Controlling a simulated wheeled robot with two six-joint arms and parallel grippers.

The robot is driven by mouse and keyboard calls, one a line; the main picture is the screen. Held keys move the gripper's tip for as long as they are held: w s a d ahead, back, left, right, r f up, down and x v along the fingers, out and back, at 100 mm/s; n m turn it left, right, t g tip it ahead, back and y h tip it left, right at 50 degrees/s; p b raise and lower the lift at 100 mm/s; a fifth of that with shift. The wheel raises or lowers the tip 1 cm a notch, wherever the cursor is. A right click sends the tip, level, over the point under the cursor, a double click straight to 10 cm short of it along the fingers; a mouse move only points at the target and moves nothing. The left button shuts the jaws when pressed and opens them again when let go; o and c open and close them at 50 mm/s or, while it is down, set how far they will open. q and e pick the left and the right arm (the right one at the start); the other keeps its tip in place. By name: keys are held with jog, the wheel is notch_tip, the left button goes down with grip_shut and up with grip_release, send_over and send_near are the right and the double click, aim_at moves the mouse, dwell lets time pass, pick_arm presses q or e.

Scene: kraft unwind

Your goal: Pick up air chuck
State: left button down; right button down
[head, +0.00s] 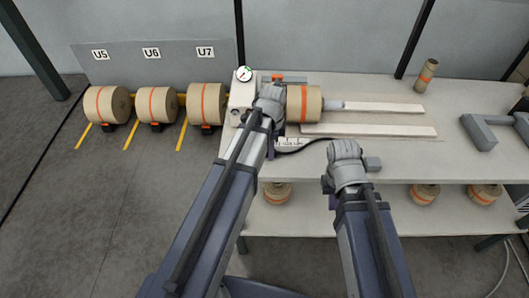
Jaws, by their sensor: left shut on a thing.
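My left gripper (270,94) is over the back bench, at the left end of a kraft roll (304,104). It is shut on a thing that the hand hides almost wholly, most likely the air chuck. A black hose (305,146) curves over the bench front between my two arms; both its ends are hidden. My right gripper (346,152) is above the bench's front edge, right of the hose. Its fingers are hidden behind the hand.
A box with a round gauge (243,74) stands left of my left gripper. Light rails (375,131) lie right of the roll. A small upright roll (427,75) and a grey tool (480,132) stand further right. Several rolls (207,104) sit on the left floor and lower shelf.

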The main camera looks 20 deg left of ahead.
pick_arm(q)
jog(key=shift+r, duration=0.1)
notch_tip(320, 180, up, 10)
jog(key=p, duration=1)
